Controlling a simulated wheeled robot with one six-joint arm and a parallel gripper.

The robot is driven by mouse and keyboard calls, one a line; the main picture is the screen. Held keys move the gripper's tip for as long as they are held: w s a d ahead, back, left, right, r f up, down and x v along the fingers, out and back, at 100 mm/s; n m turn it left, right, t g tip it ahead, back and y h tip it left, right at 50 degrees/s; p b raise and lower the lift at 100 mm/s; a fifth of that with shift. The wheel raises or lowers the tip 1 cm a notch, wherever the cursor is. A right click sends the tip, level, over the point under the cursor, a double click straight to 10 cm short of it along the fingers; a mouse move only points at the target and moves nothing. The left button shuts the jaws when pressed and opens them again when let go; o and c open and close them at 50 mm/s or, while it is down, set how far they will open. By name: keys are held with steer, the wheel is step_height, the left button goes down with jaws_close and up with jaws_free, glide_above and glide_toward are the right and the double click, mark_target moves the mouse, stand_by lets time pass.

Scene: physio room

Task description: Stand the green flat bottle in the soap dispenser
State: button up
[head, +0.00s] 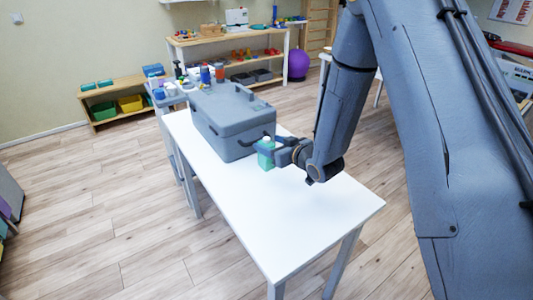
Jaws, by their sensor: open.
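The green flat bottle (265,160) stands upright on the white table (290,225), close to the front right corner of a large grey box. It has a pale cap. My gripper (269,150) is open at the bottle, with its fingers reaching to it from the right. Part of the bottle is hidden by the fingers, and I cannot tell whether they touch it. I cannot clearly make out a soap dispenser in this view.
The table's near end is clear. Bottles and small things stand behind the box. Shelves (235,40) with toys and a purple ball (298,64) are at the back.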

steer(key=shift+x, duration=1.3)
jaws_close()
steer(key=shift+r, duration=0.1)
